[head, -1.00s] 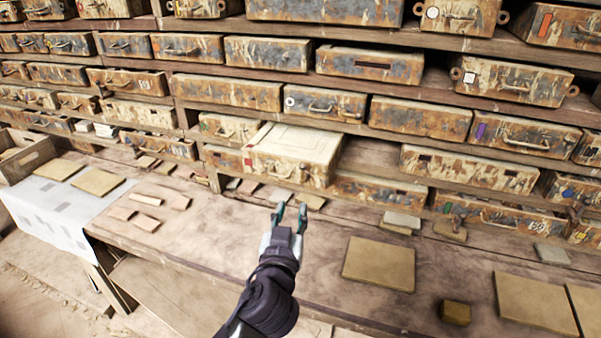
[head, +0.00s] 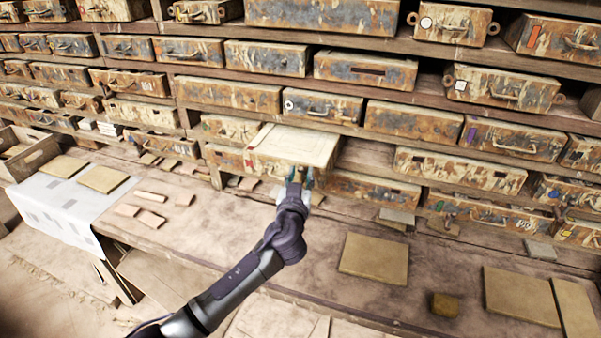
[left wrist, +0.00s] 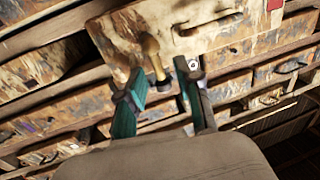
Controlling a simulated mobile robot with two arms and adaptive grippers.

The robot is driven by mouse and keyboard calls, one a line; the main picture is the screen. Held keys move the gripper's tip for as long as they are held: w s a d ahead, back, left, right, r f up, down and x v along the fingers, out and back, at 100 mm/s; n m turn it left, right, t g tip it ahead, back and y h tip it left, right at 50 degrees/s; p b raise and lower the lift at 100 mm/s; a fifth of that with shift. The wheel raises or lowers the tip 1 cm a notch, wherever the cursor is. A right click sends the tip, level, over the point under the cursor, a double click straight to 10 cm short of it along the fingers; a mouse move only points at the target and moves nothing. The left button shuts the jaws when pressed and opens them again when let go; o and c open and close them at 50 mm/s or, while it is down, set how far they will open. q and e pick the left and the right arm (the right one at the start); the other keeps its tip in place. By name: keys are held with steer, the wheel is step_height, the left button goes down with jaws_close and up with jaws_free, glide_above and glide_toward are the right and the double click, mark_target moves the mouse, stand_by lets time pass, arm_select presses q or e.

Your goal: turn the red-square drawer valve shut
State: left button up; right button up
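The red-square drawer (head: 298,144) is pulled out of the lower shelf, its pale top showing, with a red square (head: 248,163) at the left of its front. In the left wrist view its front (left wrist: 120,30) fills the upper part, with a handle slot (left wrist: 208,22) and the red square (left wrist: 275,4). A brass valve lever (left wrist: 153,57) sticks out from this front. My left gripper (head: 298,174) is at the drawer's front right. Its fingers are apart, one on each side of the lever in the left wrist view (left wrist: 160,88); contact cannot be told. My right gripper is out of view.
Shelves of rusty drawers fill the back. Flat tan tiles (head: 374,258) and a small block (head: 445,305) lie on the bench to the right. Small pinkish tiles (head: 150,219) and a white cloth (head: 60,205) are at left. The bench front is otherwise mostly clear.

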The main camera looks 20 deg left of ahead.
arm_select(q)
steer(key=shift+w+a+f, duration=0.1)
jaws_close()
